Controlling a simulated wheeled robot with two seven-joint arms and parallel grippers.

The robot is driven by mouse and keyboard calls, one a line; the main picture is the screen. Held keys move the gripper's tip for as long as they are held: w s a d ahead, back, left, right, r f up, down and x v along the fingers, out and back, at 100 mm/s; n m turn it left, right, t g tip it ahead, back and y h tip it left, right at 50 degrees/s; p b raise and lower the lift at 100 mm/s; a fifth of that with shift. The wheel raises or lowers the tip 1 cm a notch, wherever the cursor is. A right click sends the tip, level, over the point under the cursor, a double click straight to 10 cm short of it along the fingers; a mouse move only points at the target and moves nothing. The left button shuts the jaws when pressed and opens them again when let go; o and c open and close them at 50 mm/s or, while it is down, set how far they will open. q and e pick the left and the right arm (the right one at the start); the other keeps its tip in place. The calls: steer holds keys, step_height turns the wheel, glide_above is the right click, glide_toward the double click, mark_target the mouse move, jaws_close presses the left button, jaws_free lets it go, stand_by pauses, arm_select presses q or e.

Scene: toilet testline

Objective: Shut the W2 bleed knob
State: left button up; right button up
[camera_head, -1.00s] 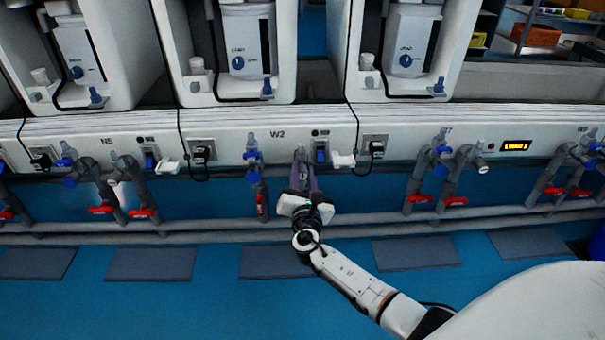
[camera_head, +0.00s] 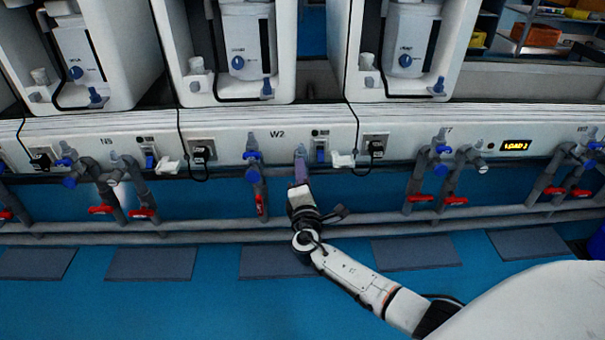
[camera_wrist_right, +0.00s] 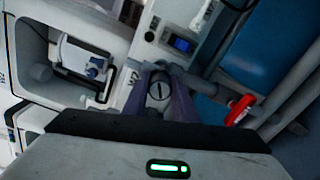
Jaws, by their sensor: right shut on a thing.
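The W2 bleed knob, a small round grey knob with a dark slot across its face, shows in the right wrist view (camera_wrist_right: 160,90) between the purple fingers. My right gripper (camera_head: 301,163) reaches up to the pipe fitting under the W2 label (camera_head: 277,134). It also shows in the right wrist view (camera_wrist_right: 160,82), shut on the knob with one finger on each side. In the head view the fingers are seen nearly edge-on and largely hide the knob. My left gripper is not in view.
A blue-handled valve (camera_head: 253,156) with a red lever (camera_head: 261,205) below stands left of my right gripper. A blue rocker switch (camera_head: 320,152) and a white bracket (camera_head: 343,160) sit close on its right. A grey horizontal pipe (camera_head: 380,229) runs behind my arm.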

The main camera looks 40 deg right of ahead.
steer(key=m, duration=0.6)
steer(key=shift+f, duration=0.1)
stand_by(0.5)
steer(key=o, duration=1)
steer(key=shift+o, duration=0.2)
steer(key=shift+s+a, duration=0.1)
steer(key=shift+s, duration=0.1)
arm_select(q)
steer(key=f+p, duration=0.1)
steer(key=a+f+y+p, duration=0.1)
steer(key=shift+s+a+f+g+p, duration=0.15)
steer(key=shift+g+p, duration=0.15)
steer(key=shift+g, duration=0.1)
arm_select(e)
steer(key=v, duration=1)
steer(key=shift+a, duration=0.1)
